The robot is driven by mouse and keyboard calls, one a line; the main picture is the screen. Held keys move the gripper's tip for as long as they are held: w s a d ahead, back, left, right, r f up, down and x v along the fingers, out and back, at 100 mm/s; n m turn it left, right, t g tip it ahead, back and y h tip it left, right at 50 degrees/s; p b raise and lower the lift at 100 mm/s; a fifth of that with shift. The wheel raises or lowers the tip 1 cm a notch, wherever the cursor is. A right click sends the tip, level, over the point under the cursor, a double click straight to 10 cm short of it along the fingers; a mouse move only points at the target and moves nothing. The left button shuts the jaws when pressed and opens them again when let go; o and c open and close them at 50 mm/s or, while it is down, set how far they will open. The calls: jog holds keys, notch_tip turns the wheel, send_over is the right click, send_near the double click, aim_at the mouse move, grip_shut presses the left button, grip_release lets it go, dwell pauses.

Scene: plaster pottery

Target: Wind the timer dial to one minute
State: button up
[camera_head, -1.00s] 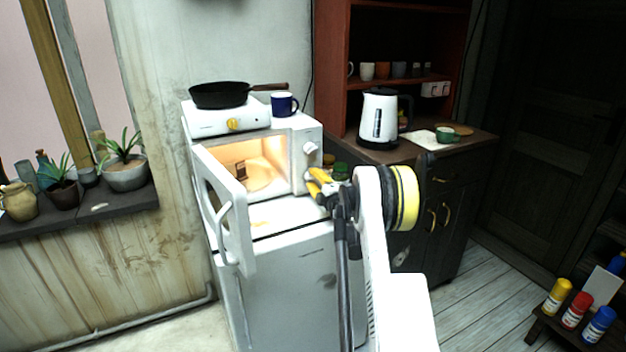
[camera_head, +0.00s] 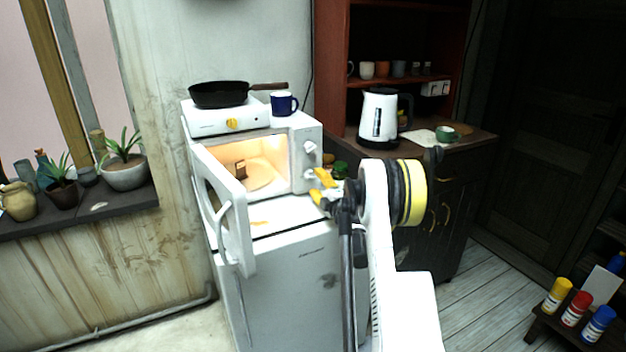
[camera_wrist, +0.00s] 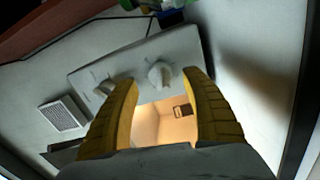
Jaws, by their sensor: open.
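The white microwave (camera_head: 305,130) stands with its door (camera_head: 224,215) open and its cavity lit. Its front panel carries two white dials, an upper dial (camera_head: 310,147) and a lower dial (camera_head: 309,174); I cannot read which is the timer or where they point. My gripper (camera_head: 318,186) has yellow fingers and is open and empty, close to the lower dial. In the wrist view one dial (camera_wrist: 160,74) appears between the fingertips, apart from both; the other dial (camera_wrist: 104,88) lies left, by the left finger. How far the fingertips are from the panel is unclear.
On the microwave are a hotplate (camera_head: 222,122) with a black pan (camera_head: 218,95) and a blue mug (camera_head: 284,103). Green-lidded jars (camera_head: 340,169) stand just right of my gripper. A white kettle (camera_head: 378,119) is on the cabinet. The open door juts out front left.

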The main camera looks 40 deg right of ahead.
jog(key=v, duration=0.8)
jog(key=shift+s, duration=0.3)
